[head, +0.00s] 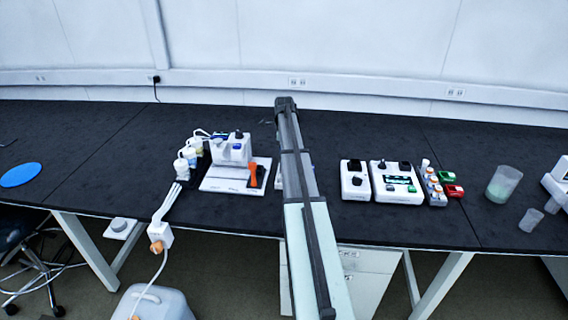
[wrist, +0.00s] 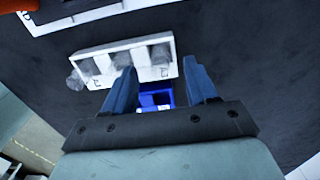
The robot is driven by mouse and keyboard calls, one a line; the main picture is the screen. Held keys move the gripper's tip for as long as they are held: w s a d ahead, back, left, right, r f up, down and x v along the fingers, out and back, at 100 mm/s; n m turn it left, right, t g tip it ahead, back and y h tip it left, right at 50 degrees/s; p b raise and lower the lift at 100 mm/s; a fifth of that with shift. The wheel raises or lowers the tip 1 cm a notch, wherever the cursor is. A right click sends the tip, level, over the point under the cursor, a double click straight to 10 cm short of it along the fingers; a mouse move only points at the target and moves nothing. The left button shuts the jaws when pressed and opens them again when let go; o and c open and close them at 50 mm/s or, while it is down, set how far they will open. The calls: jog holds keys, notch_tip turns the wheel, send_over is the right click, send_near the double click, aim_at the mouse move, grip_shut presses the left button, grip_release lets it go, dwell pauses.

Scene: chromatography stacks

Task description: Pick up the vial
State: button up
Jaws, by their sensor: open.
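My gripper (wrist: 165,80) is in the wrist view, with its two blue fingers apart. It points toward a white block (wrist: 92,60) with several dark grey recesses or pieces in a row. A small blue piece (wrist: 148,100) shows between and beyond the fingers, beside that block. I cannot clearly make out a vial in the wrist view. In the head view, small vials with orange and pale caps (head: 431,181) stand in a row right of centre. My gripper's fingers cannot be made out in the head view, where my arm hides part of the bench.
A white instrument (head: 234,150) on a white base stands left of my arm, with bottles (head: 183,168) beside it. Two white control boxes (head: 355,180) stand to the right, then red and green blocks and a beaker (head: 503,184). The dark bench (head: 90,130) is mostly clear at left.

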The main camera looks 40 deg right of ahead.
jog(key=shift+f, duration=1.5)
jog(key=shift+c, duration=0.4)
grip_shut()
